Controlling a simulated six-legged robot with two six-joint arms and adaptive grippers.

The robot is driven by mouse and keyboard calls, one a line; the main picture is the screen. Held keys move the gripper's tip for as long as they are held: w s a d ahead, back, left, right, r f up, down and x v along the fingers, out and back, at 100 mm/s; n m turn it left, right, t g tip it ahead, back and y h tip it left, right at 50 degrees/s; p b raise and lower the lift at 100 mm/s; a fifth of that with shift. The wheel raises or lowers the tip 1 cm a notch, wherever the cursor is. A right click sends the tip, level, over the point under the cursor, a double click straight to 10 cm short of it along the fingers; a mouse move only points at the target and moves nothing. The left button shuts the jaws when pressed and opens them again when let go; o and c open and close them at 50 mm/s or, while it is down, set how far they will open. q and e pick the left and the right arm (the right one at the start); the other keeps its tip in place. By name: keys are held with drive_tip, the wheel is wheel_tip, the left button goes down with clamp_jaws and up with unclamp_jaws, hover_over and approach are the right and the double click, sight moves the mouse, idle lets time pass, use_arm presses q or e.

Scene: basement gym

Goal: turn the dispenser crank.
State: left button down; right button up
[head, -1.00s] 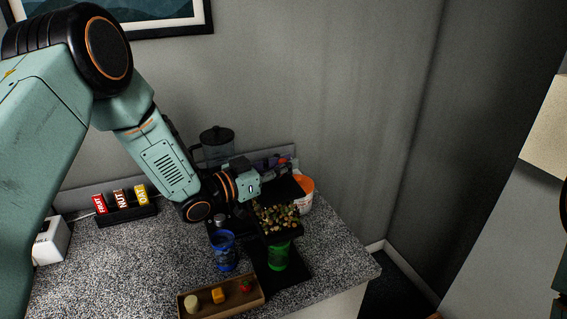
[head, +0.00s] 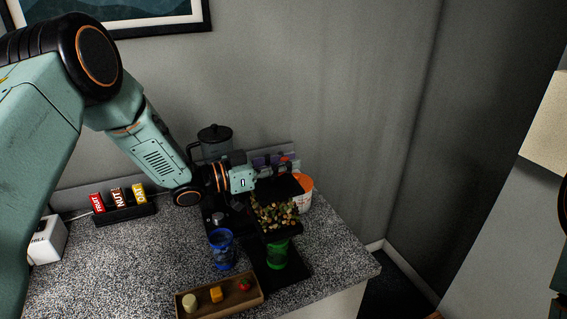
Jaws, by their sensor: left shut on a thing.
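The dispenser stands near the right end of the speckled counter, with an open hopper of brown and green pieces (head: 275,213) above a black base (head: 292,287). A green cup (head: 277,254) stands under the hopper. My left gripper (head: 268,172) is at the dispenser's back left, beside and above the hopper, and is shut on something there. The crank is not clearly visible; the gripper and dark parts hide it. My right gripper is not in view; only a sliver of dark hardware shows at the right edge.
A blue cup (head: 222,250) stands left of the dispenser, and a wooden tray (head: 240,307) with small food pieces lies in front. A black rack of bar boxes (head: 125,212), a blender (head: 212,143) and an orange-rimmed tub (head: 304,194) stand around. The counter's left middle is clear.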

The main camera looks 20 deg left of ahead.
use_arm(q)
drive_tip(key=shift+s+d+m+g+h+b, duration=0.15)
drive_tip(key=shift+d+m+g+h+b, duration=0.15)
drive_tip(key=shift+m+g+h, duration=0.5)
drive_tip(key=shift+s+d+m+g+h+b, duration=0.15)
drive_tip(key=shift+m+g+h+b, duration=0.35)
drive_tip(key=shift+g, duration=0.6)
drive_tip(key=c, duration=1.2)
unclamp_jaws()
drive_tip(key=shift+s+r, duration=0.1)
drive_tip(key=v, duration=1.2)
drive_tip(key=shift+a, duration=0.1)
